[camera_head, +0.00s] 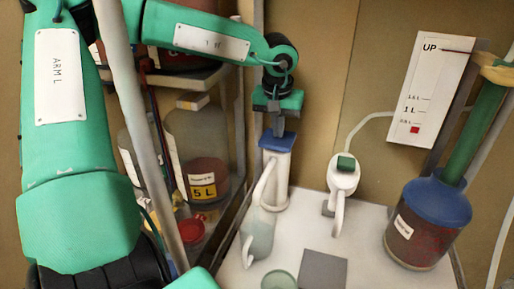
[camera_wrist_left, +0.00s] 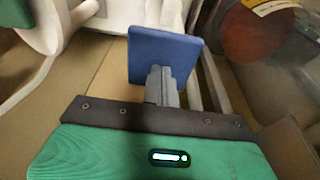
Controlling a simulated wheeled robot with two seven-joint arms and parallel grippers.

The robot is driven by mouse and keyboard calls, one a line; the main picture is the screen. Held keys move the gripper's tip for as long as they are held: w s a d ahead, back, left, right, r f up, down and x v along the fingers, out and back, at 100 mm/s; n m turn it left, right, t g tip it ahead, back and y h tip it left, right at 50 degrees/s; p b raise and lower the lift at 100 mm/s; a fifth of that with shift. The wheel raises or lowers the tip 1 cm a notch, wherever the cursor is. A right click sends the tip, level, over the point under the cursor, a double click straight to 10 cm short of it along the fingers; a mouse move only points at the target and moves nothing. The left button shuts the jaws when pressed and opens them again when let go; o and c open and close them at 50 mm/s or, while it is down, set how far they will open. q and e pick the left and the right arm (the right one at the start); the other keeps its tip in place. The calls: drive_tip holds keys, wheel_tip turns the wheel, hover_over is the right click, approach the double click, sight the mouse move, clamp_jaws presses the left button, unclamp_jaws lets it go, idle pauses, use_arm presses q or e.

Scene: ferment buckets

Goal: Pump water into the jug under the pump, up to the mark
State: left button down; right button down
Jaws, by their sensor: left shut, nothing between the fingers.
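The pump (camera_head: 276,185) is a white column with a flat blue top (camera_head: 278,141), and a white curved spout runs down its left side. My left gripper (camera_head: 279,132) is shut and empty, pointing down at the blue top. In the left wrist view its closed fingers (camera_wrist_left: 162,88) overlap the blue plate (camera_wrist_left: 178,54); I cannot tell whether they touch it. The clear jug (camera_head: 259,238) stands below the spout, left of the column. Its mark and water level are too faint to read. My right gripper is not in view.
A white level card (camera_head: 430,90) with a red square hangs at the right. A blue-lidded bucket (camera_head: 430,225) stands below it. A white tap-like device (camera_head: 343,175) stands right of the pump. A grey square (camera_head: 322,270) and green round cup (camera_head: 279,280) are in front. Shelves with jars (camera_head: 200,150) are left.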

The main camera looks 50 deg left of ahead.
use_arm(q)
drive_tip(key=shift+f, duration=0.4)
drive_tip(key=shift+r, duration=0.15)
drive_tip(key=shift+w+a+p+v, duration=0.1)
drive_tip(key=shift+w+p+v, duration=0.1)
drive_tip(key=shift+p+v, duration=0.7)
drive_tip(key=shift+w+a+p+v, duration=0.15)
drive_tip(key=shift+p+v, duration=0.3)
drive_tip(key=shift+v, duration=0.7)
drive_tip(key=shift+r, duration=0.15)
drive_tip(key=p+v, duration=0.2)
drive_tip(key=v, duration=0.1)
drive_tip(key=p+v, duration=0.1)
drive_tip(key=v, duration=0.1)
drive_tip(key=shift+w+a, duration=0.2)
drive_tip(key=shift+w, duration=0.25)
drive_tip(key=shift+d, duration=0.1)
